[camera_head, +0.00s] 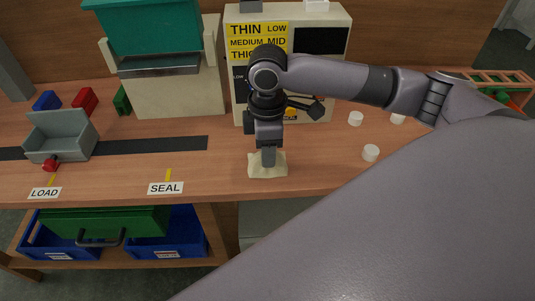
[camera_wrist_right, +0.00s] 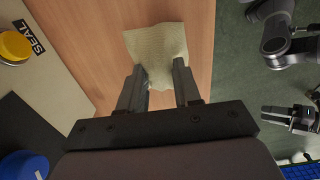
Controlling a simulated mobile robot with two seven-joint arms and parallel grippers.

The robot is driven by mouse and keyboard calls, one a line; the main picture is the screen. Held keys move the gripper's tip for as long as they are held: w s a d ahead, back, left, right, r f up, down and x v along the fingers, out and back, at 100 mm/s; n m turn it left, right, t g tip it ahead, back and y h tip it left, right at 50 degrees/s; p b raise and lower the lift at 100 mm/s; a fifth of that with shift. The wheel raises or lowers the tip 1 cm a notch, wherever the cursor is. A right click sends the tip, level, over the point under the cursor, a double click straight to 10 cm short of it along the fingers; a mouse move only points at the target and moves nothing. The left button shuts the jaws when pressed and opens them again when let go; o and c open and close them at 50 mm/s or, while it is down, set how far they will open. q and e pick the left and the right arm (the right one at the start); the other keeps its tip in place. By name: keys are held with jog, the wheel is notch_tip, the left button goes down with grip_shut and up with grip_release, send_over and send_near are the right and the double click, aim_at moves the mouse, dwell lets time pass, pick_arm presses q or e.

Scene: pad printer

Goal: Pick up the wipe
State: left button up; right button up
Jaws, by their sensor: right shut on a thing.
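The wipe (camera_head: 281,169), a pale cream square cloth, lies on the wooden bench near its front edge. In the right wrist view the wipe (camera_wrist_right: 157,42) spreads beyond my fingers. My right gripper (camera_head: 268,160) points down at it and is shut on its near part (camera_wrist_right: 160,88). The pinched cloth is partly hidden by the fingers. The wipe looks to be at bench level; I cannot tell if it is lifted. My left gripper (camera_wrist_right: 275,115) shows only in the right wrist view, over the floor, with its fingers apart and empty.
A grey bin (camera_head: 60,137) stands left by the LOAD label, with a SEAL label (camera_head: 166,188) right of it. A teal-topped machine (camera_head: 165,75) and a labelled cabinet (camera_head: 240,105) stand behind. White round pieces (camera_head: 371,153) lie right. Blue bins (camera_head: 180,245) sit below.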

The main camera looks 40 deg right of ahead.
notch_tip(320, 180, up, 20)
jog(key=p, duration=0.5)
jog(key=shift+o, duration=0.5)
jog(key=shift+f, duration=0.1)
